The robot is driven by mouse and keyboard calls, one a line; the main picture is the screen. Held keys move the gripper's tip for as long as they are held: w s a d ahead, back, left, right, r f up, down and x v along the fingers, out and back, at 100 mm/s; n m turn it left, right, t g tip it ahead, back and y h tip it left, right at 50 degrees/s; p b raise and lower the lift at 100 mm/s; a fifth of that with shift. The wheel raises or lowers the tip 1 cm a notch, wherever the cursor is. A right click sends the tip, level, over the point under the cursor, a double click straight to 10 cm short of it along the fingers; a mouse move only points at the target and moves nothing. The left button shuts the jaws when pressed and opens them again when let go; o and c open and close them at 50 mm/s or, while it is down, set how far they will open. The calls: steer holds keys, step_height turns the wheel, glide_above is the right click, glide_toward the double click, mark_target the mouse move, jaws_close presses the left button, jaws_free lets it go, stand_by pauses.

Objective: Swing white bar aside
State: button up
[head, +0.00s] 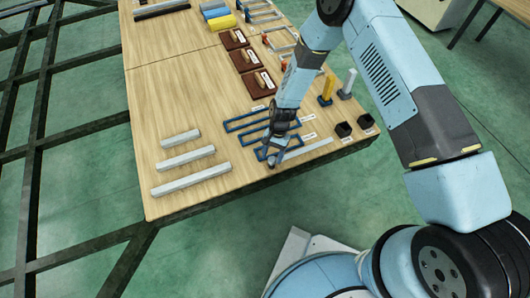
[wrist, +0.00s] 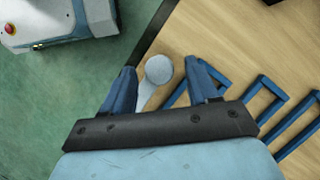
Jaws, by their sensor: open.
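The white bar (head: 308,149) lies near the front edge of the wooden table, beside blue rectangular frames (head: 245,124). In the wrist view its rounded, knob-like end (wrist: 158,69) shows between my two blue fingers. My gripper (head: 271,150) is low over the bar's left end in the head view. It is open, with one finger on each side of the bar's end (wrist: 160,82); gaps show and I cannot tell whether either finger touches it. The rest of the bar is hidden behind the gripper body in the wrist view.
Several light grey bars (head: 186,157) lie to the left on the table (head: 165,95). Yellow (head: 327,90) and grey (head: 347,84) upright posts and black square cups (head: 343,129) stand to the right. Brown plates (head: 257,82) lie farther back. Dark metal beams (head: 40,115) flank the table's left side.

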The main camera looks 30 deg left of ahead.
steer(key=v, duration=1.3)
